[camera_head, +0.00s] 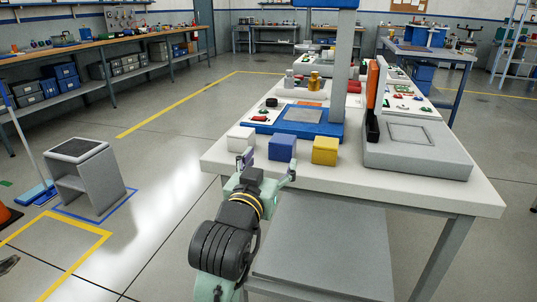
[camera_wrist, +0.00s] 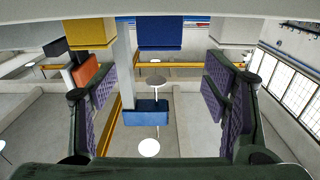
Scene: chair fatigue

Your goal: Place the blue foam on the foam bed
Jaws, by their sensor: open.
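The blue foam (camera_head: 282,147) is a blue block at the table's front edge, between a white block (camera_head: 240,139) and a yellow block (camera_head: 325,150). My gripper (camera_head: 268,168) is open and empty, in front of the blue foam and the white block. In the wrist view, the blue foam (camera_wrist: 160,33) shows at the top, beyond the spread fingers (camera_wrist: 160,92) and apart from them. A grey plate (camera_head: 303,115) lies on a blue base, and a grey slab (camera_head: 418,150) with a square outline stands at right. I cannot tell which is the foam bed.
The white table (camera_head: 470,195) carries all of these. A grey column (camera_head: 345,65) rises behind the blocks, and an orange upright (camera_head: 376,85) stands by the slab. A grey stool (camera_head: 90,180) is on the floor at left. The floor between stool and table is clear.

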